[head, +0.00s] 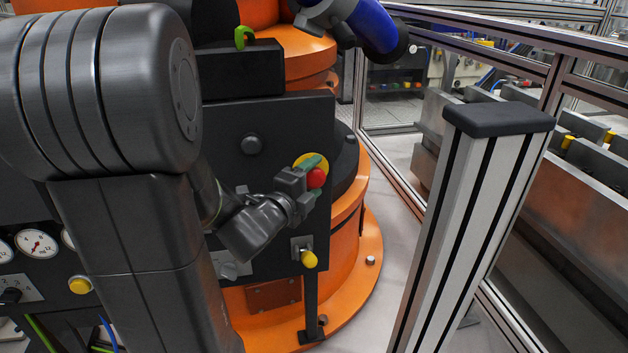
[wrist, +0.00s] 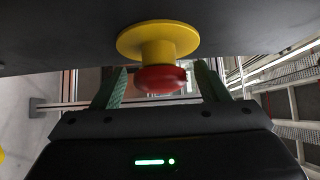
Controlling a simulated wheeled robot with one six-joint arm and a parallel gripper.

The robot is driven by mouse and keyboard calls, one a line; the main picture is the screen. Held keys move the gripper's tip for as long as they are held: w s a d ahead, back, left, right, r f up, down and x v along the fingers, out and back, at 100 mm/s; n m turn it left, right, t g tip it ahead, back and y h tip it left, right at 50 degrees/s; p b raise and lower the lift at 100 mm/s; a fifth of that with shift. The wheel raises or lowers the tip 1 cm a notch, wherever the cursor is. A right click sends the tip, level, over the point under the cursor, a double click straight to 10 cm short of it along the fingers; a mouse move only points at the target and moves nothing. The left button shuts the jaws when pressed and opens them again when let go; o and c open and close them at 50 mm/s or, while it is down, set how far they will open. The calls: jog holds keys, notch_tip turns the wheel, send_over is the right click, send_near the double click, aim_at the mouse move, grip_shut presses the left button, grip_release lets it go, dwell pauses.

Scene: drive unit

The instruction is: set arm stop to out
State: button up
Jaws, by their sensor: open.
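The arm stop is a red mushroom button (head: 316,178) on a yellow round collar (head: 300,160), mounted on a dark panel (head: 275,125). In the wrist view the red head (wrist: 160,80) hangs below the yellow collar (wrist: 158,38). My gripper (head: 314,176) is at the button. In the wrist view its green fingers (wrist: 162,74) are open, one on each side of the red head, with a visible gap on both sides. Part of the button is hidden by my fingers in the head view.
A yellow-handled switch (head: 309,259) sits below on the panel, and a black knob (head: 252,144) is at upper left. Gauges (head: 37,243) are at lower left. A grey post (head: 480,220) stands to the right. Orange machine parts (head: 365,230) are behind the panel.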

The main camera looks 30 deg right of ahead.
jog(key=shift+w+d, duration=0.15)
jog(key=shift+d, duration=0.2)
jog(key=shift+c, duration=0.5)
jog(key=c, duration=1.3)
jog(key=shift+o, duration=0.2)
jog(key=shift+s+a+f+b, duration=0.1)
jog(key=shift+s+a+b, duration=0.1)
jog(key=shift+s+b, duration=0.45)
jog(key=shift+s, duration=0.1)
jog(key=o, duration=1.4)
jog(key=shift+c, duration=0.2)
jog(key=shift+a, duration=0.1)
jog(key=p+v, duration=0.2)
jog(key=v, duration=1.1)
jog(key=shift+s+a, duration=0.3)
